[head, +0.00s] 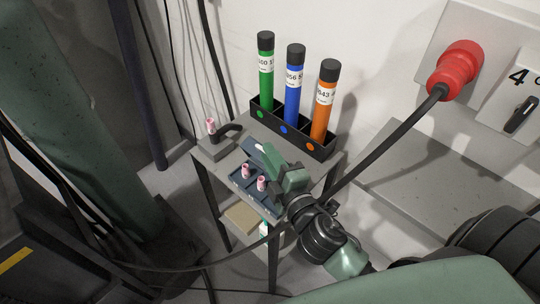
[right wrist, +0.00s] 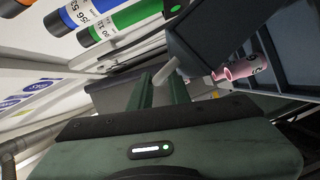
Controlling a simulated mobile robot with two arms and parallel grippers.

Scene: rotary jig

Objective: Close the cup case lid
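The cup case (head: 262,203) is a dark blue-grey box on the small grey table, with pink cups (head: 247,171) inside. Its lid (head: 250,147) stands raised at the back, partly hidden by my right gripper (head: 269,154). In the right wrist view the dark lid (right wrist: 215,35) is at upper right, with pink cups (right wrist: 243,67) beside it in the case. A pale rod-like handle on the lid (right wrist: 164,72) shows at the finger gap. My right gripper's two green fingers are apart; whether they touch the handle is unclear. My left gripper is not in view.
A black rack (head: 315,150) with green, blue and orange tubes (head: 292,90) stands behind the case. A grey block (head: 215,149) with a pink cup and a black handle-like part is at left. A red plug (head: 456,68) with a black cable hangs at right.

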